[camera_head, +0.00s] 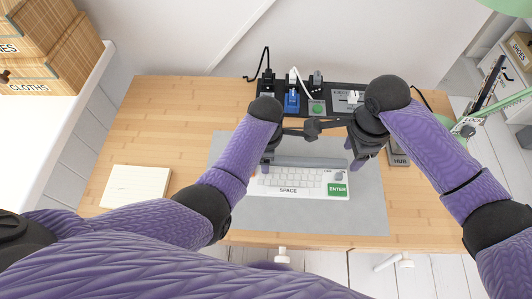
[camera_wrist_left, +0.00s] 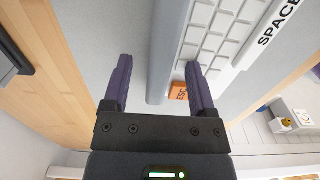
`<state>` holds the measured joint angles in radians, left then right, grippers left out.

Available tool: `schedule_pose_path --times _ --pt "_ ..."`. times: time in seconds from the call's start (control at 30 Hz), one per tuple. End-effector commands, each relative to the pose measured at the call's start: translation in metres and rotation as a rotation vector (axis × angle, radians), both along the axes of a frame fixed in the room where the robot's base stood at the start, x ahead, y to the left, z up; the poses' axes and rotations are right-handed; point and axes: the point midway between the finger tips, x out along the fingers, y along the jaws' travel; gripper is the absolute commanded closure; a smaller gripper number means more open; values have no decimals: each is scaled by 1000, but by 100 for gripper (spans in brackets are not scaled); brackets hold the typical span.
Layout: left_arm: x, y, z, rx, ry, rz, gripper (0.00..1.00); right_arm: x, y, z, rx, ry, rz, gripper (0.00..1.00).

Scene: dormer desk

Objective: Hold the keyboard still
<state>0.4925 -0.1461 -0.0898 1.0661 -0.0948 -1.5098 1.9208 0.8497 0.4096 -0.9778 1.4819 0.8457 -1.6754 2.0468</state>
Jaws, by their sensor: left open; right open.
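The white keyboard (camera_head: 290,182) lies on the grey desk mat (camera_head: 350,215), with a grey bar along its back edge and a green ENTER key at its right. My left gripper (camera_head: 265,167) is open at the keyboard's left end, which it partly hides. In the left wrist view its spread fingers (camera_wrist_left: 158,63) lie on either side of the grey bar (camera_wrist_left: 170,50), one over the mat and one beside the orange ESC key (camera_wrist_left: 179,92). Contact cannot be told. My right gripper (camera_head: 354,161) is open near the keyboard's back right corner.
A power strip with several plugs (camera_head: 292,97) runs along the back of the wooden desk (camera_head: 165,120). A hub (camera_head: 399,159) lies right of my right gripper. The mat's front is clear.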

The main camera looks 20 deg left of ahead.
Motion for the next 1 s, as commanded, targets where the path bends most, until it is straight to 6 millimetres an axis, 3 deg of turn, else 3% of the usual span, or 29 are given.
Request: schedule_pose_path --times 0.07,0.4,1.0 --pt "0 0 0 0 0 0 29 0 0 0 0 0 0 41" --pt "0 0 0 0 -1 0 100 0 0 0 0 0 0 41" --pt "0 0 1 0 -1 0 100 0 0 0 0 0 0 41"
